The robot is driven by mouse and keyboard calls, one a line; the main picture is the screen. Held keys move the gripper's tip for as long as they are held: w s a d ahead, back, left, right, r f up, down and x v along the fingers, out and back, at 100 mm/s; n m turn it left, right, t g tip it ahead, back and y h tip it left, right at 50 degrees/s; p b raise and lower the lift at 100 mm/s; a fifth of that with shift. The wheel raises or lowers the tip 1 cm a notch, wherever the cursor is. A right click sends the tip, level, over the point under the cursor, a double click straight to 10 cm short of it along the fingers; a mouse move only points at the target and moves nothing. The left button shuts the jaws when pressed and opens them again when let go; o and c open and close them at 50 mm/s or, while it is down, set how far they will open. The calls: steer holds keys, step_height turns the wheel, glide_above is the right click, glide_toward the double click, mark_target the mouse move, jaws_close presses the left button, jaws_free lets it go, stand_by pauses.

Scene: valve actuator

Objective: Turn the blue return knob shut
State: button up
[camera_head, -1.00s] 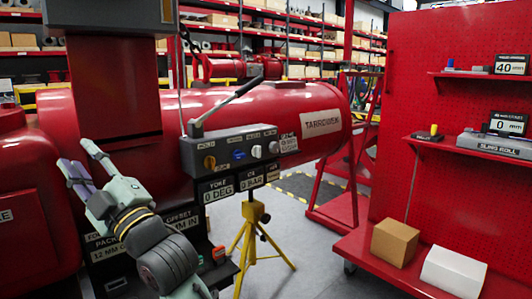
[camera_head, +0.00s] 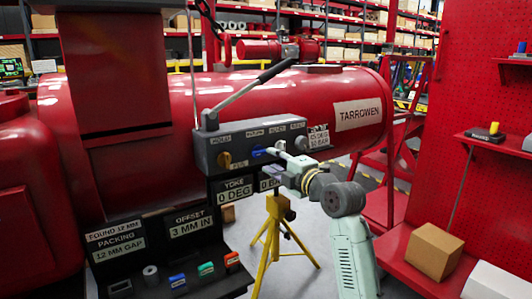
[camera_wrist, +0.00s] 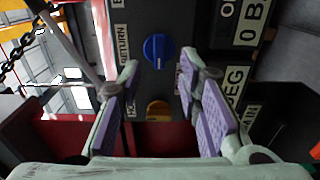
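The blue return knob (camera_head: 258,152) sits on the front of the grey control box (camera_head: 205,150), under a small label. In the wrist view the blue knob (camera_wrist: 158,48) lies ahead, beside the RETURN label and centred between my fingertips. My gripper (camera_head: 271,163) is open in front of the box, its fingers just right of the knob in the head view. In the wrist view my gripper (camera_wrist: 158,70) shows two spread purple-padded fingers with nothing between them. I cannot tell whether a finger touches the knob. My gripper hides the knobs farther right.
An orange knob (camera_head: 224,160) is left of the blue one. A long hand lever (camera_head: 245,92) rises from the box. Displays (camera_head: 236,190) hang below it, partly behind my gripper. A yellow tripod (camera_head: 272,235) stands below. A black tray (camera_head: 170,275) holds small parts.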

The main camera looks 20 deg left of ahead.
mark_target(262, 154)
steer(key=p+x, duration=0.1)
steer(key=x, duration=0.4)
jaws_close()
stand_by(0.3)
